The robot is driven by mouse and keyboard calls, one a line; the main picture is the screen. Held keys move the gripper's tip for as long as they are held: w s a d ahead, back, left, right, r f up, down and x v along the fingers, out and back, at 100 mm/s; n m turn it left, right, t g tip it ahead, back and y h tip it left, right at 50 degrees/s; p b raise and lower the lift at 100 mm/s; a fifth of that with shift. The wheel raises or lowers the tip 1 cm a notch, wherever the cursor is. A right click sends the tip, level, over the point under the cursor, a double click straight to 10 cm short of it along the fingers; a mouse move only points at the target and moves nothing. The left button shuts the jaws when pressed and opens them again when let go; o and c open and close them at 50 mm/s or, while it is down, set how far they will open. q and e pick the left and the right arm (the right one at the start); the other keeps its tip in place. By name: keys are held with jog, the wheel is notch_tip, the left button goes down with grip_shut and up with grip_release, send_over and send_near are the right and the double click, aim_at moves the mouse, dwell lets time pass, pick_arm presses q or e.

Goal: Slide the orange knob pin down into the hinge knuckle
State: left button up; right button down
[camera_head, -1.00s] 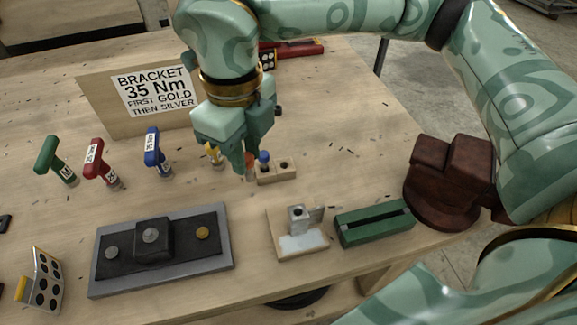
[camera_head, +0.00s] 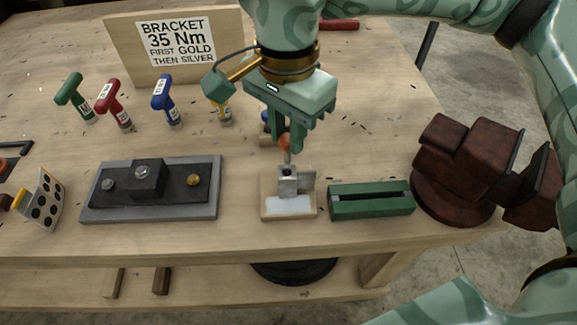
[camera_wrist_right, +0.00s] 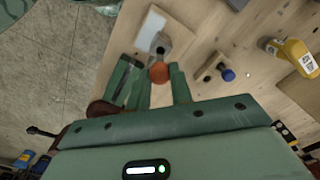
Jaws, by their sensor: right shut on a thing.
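The orange knob pin (camera_head: 285,141) is held by its round knob in my right gripper (camera_head: 287,143), its grey shank pointing down. The hinge knuckle (camera_head: 287,181), a small silver block with a leaf on a wooden base, stands just below; the shank's lower end is at or just above its top, and I cannot tell whether it is inside. In the right wrist view the orange knob (camera_wrist_right: 159,72) sits between the fingertips, with the knuckle (camera_wrist_right: 160,45) partly behind it. My left gripper is not in view.
A green slotted block (camera_head: 370,202) stands right of the knuckle base, and a brown vise (camera_head: 465,165) beyond it. A grey fixture tray (camera_head: 150,205) lies left. The wooden holder with a blue knob (camera_wrist_right: 228,74) is near. T-handle drivers (camera_head: 115,100) stand behind.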

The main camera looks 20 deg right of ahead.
aim_at(288, 163)
notch_tip(288, 163, down, 2)
jog(key=shift+f, duration=0.25)
notch_tip(288, 163, down, 4)
jog(key=shift+r+b, duration=0.25)
jog(key=shift+b, duration=0.45)
jog(key=shift+w, duration=0.1)
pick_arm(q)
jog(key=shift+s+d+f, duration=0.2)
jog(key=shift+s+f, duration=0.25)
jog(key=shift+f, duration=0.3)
pick_arm(e)
jog(key=shift+f, duration=0.1)
jog(key=c, duration=1.2)
grip_release()
jog(key=shift+c, duration=0.2)
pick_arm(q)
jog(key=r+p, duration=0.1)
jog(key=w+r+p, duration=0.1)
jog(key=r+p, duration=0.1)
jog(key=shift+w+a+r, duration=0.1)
pick_arm(e)
notch_tip(288, 163, up, 12)
jog(key=shift+r, duration=0.15)
